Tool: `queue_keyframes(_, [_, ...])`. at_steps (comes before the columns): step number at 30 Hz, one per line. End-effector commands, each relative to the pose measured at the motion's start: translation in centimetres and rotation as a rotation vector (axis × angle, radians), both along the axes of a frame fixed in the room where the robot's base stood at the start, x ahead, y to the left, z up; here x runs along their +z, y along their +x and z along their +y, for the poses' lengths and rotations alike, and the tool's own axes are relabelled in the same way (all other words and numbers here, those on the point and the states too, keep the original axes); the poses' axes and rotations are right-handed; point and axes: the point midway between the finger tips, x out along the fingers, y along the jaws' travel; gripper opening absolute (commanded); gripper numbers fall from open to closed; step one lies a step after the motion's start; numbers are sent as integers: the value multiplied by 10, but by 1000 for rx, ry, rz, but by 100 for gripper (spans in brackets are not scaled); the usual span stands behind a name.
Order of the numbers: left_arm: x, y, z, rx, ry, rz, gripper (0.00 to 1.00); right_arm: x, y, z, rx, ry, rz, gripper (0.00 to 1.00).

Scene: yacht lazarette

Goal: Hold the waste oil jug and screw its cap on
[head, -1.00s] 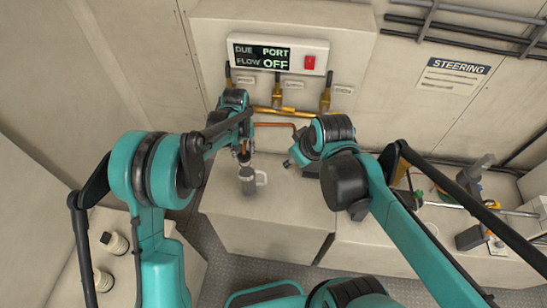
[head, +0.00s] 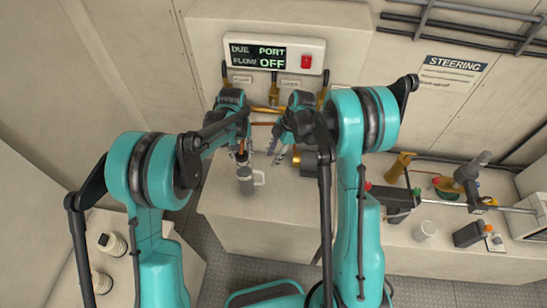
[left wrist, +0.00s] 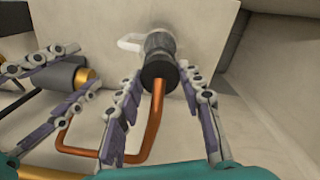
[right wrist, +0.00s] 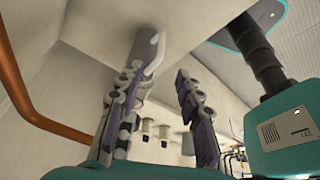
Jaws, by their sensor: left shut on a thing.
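A grey-and-black jug-like container (head: 246,185) with a white loop handle stands upright on the counter; I take it as the waste oil jug. My left gripper (head: 242,152) comes from above, its fingers on either side of the black upper end; in the left wrist view the container (left wrist: 158,48) lies just beyond the fingertips. I cannot make out a separate cap there. My right gripper (head: 275,154) is open and empty, to the right of the container. In the right wrist view the white handle (right wrist: 155,58) shows beside one finger of my right gripper (right wrist: 158,75).
A copper pipe (left wrist: 153,118) runs close to my left fingers. At the right stand a white cup (head: 425,230), a dark can with an orange top (head: 468,234) and a brass-coloured can (head: 398,167). White ribbed containers (head: 112,243) stand at lower left.

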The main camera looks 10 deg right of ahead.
Motion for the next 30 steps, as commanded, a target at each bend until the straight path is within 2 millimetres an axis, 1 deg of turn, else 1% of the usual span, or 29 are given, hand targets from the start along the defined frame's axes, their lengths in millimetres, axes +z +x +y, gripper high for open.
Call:
queue_keyframes(1, [0,0,0,0,0,0,29,-8,2,0,27,8,-1,36])
queue_keyframes(3, [0,0,0,0,0,0,29,-15,2,0,61,17,-1,36])
queue_keyframes(8, [0,0,0,0,0,0,29,-27,3,3,91,26,-3,36])
queue_keyframes(11, [0,0,0,0,0,0,29,-38,2,7,92,26,-4,36])
queue_keyframes(18, [0,0,0,0,0,0,29,-81,-1,25,91,26,-3,36])
queue_keyframes(24, [0,0,0,0,0,0,29,-112,-4,38,90,26,-4,36])
queue_keyframes(27, [0,0,0,0,0,0,29,-123,-4,42,90,26,-4,36])
queue_keyframes(30, [0,0,0,0,0,0,29,-129,-5,44,88,26,-3,36])
